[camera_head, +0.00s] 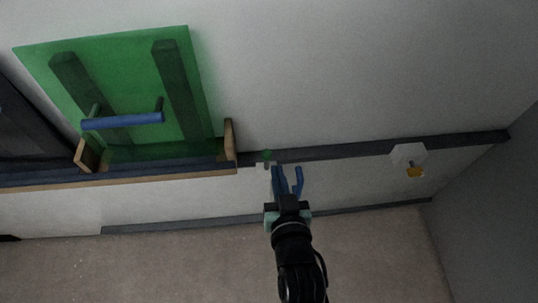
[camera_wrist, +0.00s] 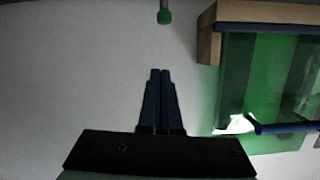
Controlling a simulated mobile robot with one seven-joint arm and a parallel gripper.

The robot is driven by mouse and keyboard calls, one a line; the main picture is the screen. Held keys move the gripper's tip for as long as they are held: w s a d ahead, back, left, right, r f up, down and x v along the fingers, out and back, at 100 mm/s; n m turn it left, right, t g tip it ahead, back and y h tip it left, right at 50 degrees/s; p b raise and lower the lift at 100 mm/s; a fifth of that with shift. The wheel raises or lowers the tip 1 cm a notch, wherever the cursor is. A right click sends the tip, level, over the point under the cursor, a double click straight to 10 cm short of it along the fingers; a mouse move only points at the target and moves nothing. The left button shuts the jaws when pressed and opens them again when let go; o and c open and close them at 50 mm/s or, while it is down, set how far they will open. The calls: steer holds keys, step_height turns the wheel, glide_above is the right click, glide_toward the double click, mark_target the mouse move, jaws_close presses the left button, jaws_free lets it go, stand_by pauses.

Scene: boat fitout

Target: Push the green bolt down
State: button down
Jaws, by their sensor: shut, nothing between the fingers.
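The green bolt (camera_head: 266,156) is small. In the head view it sits at the right end of the wooden-edged ledge, next to the dark rail. In the wrist view the green bolt (camera_wrist: 164,16) shows at the top edge, with a short grey part above it. My gripper (camera_head: 287,172) is just below and right of the bolt in the head view, apart from it. In the wrist view my gripper (camera_wrist: 160,72) has its blue fingers together and empty, pointing toward the bolt with a clear gap between.
A green panel (camera_head: 135,75) with a blue bar handle (camera_head: 122,121) stands left, in a wooden frame (camera_head: 229,143). A dark rail (camera_head: 370,146) runs right along the pale wall. A white fixture with a yellow part (camera_head: 415,172) is on it. The wall around my gripper is clear.

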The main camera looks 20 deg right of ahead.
steer(key=shift+w, duration=0.15)
steer(key=b, duration=0.1)
glide_above(268, 159)
step_height(268, 159, down, 3)
steer(key=shift+s+f+b, duration=0.25)
steer(key=shift+f+b, duration=0.05)
steer(key=shift+f, duration=0.65)
steer(key=shift+s+f+b, duration=0.25)
steer(key=shift+f, duration=0.65)
step_height(268, 159, down, 4)
steer(key=b, duration=0.4)
steer(key=shift+f, duration=0.1)
